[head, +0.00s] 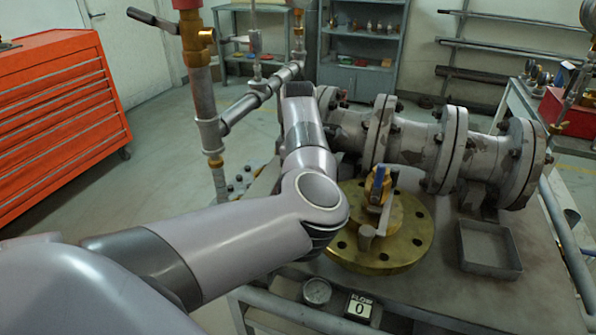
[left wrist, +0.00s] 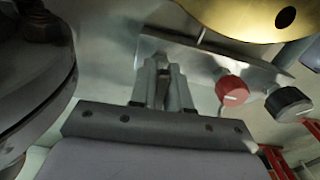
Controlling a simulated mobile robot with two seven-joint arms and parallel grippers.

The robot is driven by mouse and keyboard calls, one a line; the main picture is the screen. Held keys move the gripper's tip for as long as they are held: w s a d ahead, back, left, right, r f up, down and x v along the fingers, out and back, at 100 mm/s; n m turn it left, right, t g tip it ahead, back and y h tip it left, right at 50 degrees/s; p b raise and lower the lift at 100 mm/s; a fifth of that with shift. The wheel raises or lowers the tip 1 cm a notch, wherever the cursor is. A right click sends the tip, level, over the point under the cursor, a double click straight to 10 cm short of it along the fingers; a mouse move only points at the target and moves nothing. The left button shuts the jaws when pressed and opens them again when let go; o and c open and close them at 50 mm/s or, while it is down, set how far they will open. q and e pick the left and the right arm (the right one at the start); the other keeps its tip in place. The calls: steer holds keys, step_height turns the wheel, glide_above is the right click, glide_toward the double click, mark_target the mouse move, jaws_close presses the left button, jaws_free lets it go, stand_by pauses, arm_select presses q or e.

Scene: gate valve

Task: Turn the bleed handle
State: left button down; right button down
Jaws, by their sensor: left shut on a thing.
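My left gripper (left wrist: 165,88) shows in the left wrist view, its two grey fingers close together on a small metal piece (left wrist: 162,61). That piece is mostly hidden, and I cannot tell whether it is the bleed handle. A pale metal plate (left wrist: 205,66) lies behind the fingertips. A red knob (left wrist: 232,91) and a black knob (left wrist: 288,103) are to their right, apart from the gripper. In the head view my left arm reaches toward the pipes and hides its gripper. My right gripper is not in view.
A bolted grey pipe (head: 408,144) crosses behind the brass flange. An upright pipe (head: 205,103) stands left of my forearm. An empty grey tray (head: 490,267) and a round gauge (head: 317,291) are near the front. An orange cabinet (head: 60,120) stands at far left.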

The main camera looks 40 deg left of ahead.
arm_select(q)
steer(key=shift+w+r+m+p, duration=0.1)
steer(key=shift+m+p, duration=0.6)
steer(key=shift+m, duration=0.8)
steer(key=c, duration=1.1)
jaws_free()
steer(key=shift+r, duration=3.55)
steer(key=shift+f, duration=0.1)
